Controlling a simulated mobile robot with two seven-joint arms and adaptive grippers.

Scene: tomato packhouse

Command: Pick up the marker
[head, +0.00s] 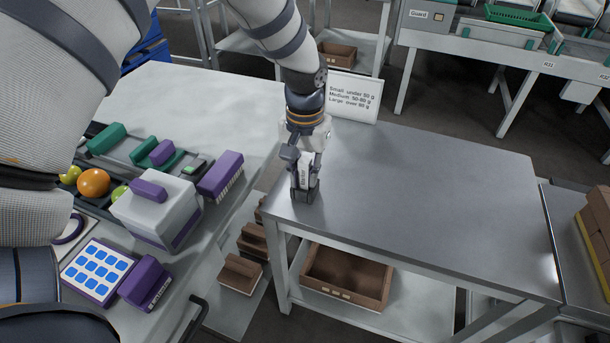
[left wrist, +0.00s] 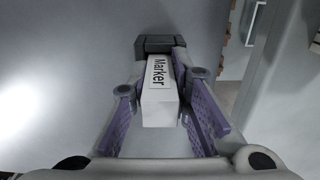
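The marker (head: 304,172) is a white block with a "Marker" label and a dark grey end. It stands near the left edge of the grey metal table (head: 430,190). In the left wrist view the marker (left wrist: 160,98) lies between the purple-padded fingers of my left gripper (left wrist: 163,85). A gap shows on its left side, and the right finger is close beside it. My left gripper (head: 306,165) reaches down from above and is open around the marker; contact is hard to tell. My right gripper is not in view.
A size sign (head: 352,97) stands at the table's back left. Most of the tabletop to the right is clear. A white bench on the left holds a grey and purple box (head: 155,210) and a blue-button panel (head: 92,270). A brown crate (head: 347,278) sits below the table.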

